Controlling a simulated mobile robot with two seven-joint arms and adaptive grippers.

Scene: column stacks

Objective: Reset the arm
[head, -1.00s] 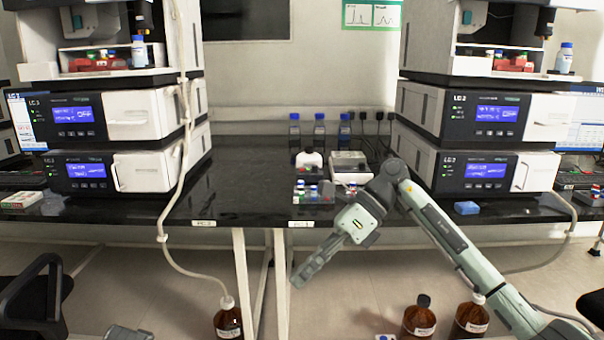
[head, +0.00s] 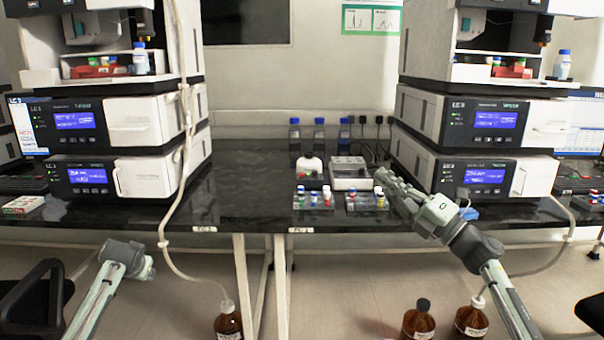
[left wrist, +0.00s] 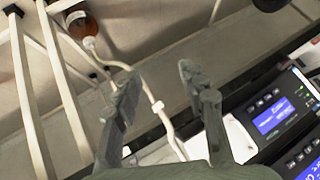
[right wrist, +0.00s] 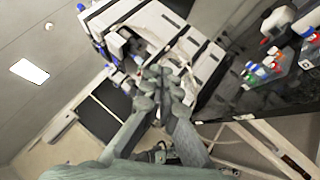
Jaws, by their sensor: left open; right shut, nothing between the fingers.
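My right gripper (head: 384,176) is shut and empty, above the bench's front edge by the right instrument stack. It points toward the back left, close beside a small vial rack (head: 364,207); I cannot tell if it touches. In the right wrist view its fingers (right wrist: 166,78) are together with nothing between them. My left arm (head: 125,256) shows at the lower left of the head view, in front of the bench and below its top; its fingertips are not clear there. In the left wrist view my left gripper (left wrist: 158,78) is open and empty.
Left (head: 140,118) and right (head: 533,122) instrument stacks stand on the black bench (head: 240,185). Another vial rack (head: 314,200) and a small white device (head: 349,170) stand between them. A tube (head: 170,200) hangs at left. Brown bottles (head: 418,320) stand below.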

